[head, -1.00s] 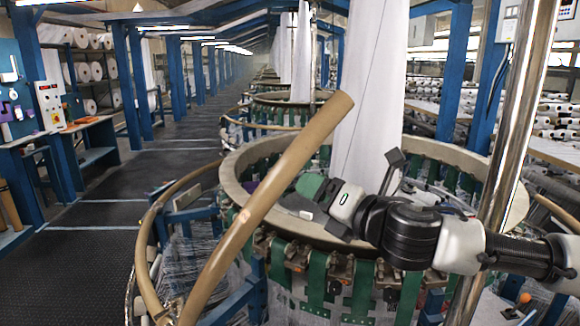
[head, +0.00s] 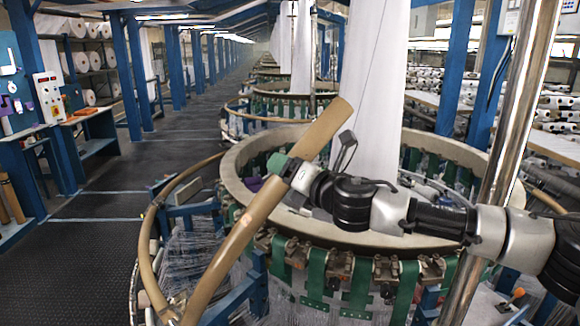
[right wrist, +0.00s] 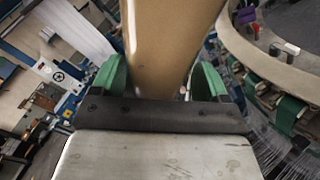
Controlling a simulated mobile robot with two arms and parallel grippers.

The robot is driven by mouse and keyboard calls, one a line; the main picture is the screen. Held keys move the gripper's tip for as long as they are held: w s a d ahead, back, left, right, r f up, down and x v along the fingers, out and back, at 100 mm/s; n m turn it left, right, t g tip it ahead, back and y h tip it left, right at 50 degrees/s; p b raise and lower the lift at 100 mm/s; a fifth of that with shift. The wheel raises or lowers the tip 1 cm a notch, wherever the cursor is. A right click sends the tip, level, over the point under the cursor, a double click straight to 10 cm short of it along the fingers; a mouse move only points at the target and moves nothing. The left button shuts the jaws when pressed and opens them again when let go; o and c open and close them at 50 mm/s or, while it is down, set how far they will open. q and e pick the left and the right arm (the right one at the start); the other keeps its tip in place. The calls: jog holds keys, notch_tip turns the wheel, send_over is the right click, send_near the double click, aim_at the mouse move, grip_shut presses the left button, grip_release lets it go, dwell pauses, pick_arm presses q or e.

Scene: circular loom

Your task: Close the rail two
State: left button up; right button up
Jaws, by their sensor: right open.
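A tan curved rail (head: 235,235) stands raised and tilted at the front left of the near loom in the head view, its free end up and to the right. I take it as rail two; no label shows. My right gripper (head: 280,165) is at the upper part of this rail, reaching it from the right. In the right wrist view, the rail (right wrist: 168,45) lies between the two green fingers (right wrist: 165,82), which stand apart with gaps beside it. The gripper's far finger is partly hidden in the head view. My left gripper is not in view.
The near loom's beige ring (head: 440,150) lies under and behind my right arm. Another tan rail (head: 148,250) curves low at the left. A shiny metal post (head: 510,130) stands at the right, close to my arm. The dark aisle floor (head: 80,260) at left is clear.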

jog(key=c, duration=1.3)
pick_arm(q)
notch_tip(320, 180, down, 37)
jog(key=b, duration=3.7)
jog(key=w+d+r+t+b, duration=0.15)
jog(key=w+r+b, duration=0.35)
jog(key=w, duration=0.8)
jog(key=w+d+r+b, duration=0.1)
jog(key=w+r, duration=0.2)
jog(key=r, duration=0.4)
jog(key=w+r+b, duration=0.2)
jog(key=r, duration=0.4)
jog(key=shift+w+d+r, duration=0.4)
pick_arm(e)
jog(key=shift+o, duration=0.2)
jog(key=s+d+f+m+t+y, duration=0.1)
jog(key=s+d+f+t, duration=0.2)
jog(key=s+d+f, duration=0.6)
jog(key=s+d+f+m+t+y, duration=0.1)
jog(key=s+d+f+t, duration=0.2)
jog(key=s+d+f, duration=0.6)
jog(key=shift+s+d+f+y, duration=0.35)
jog(key=shift+d+f, duration=0.45)
jog(key=shift+f, duration=2.8)
jog(key=shift+w, duration=0.1)
